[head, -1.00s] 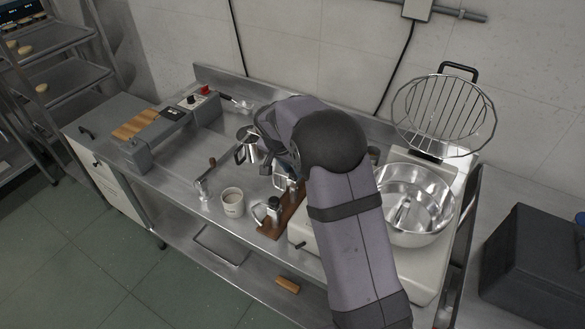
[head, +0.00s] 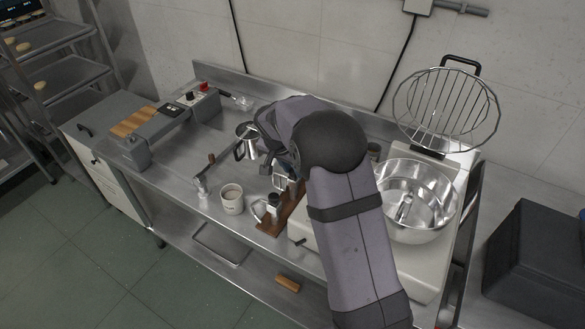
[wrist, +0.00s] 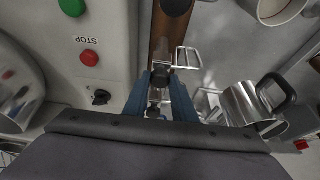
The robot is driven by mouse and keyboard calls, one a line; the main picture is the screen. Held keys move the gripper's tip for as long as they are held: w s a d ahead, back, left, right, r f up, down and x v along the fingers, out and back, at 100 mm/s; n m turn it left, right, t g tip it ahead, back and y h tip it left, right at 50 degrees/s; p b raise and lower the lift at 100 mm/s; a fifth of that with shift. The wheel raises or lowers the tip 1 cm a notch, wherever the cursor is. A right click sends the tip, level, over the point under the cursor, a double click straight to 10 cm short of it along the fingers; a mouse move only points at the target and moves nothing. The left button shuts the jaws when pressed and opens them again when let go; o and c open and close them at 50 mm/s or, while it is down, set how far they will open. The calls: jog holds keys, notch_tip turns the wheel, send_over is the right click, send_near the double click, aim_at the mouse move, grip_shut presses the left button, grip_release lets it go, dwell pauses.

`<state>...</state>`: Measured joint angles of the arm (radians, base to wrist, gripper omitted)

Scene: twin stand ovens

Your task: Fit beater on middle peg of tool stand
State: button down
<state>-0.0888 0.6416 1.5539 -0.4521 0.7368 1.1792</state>
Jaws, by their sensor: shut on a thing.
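The tool stand is a brown wooden strip (head: 272,228) in the head view, left of the white mixer. It also runs down from the top in the wrist view (wrist: 168,32). My gripper (wrist: 159,88) has its two blue fingers closed around a metal piece, taken to be the beater (wrist: 157,97), at the stand's lower visible end. The fingers hide most of the piece, so I cannot tell whether it is on the middle peg. A metal loop (wrist: 187,58) sticks out beside the stand.
The mixer has a steel bowl (head: 408,232) and a raised wire guard (head: 446,110). A white mug (head: 232,203) and a steel jug (head: 247,140) stand left of the stand. The mixer's control panel (wrist: 95,60) is close on the wrist view's left.

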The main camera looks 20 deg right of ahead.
jog(key=c, duration=1.4)
grip_release()
jog(key=b+v, duration=0.2)
jog(key=v, duration=0.5)
jog(key=shift+r, duration=0.15)
jog(key=s+f+n+g+y, duration=0.1)
jog(key=s+f+n, duration=0.1)
jog(key=s, duration=0.8)
jog(key=s+f+n+g+y, duration=0.1)
jog(key=s+f+n, duration=0.2)
jog(key=s, duration=0.7)
jog(key=s+f+n+g+y, duration=0.1)
jog(key=s+f+n, duration=0.2)
jog(key=s, duration=0.7)
jog(key=shift+a+f+n, duration=0.1)
jog(key=shift+a+n, duration=0.25)
jog(key=shift+n, duration=0.15)
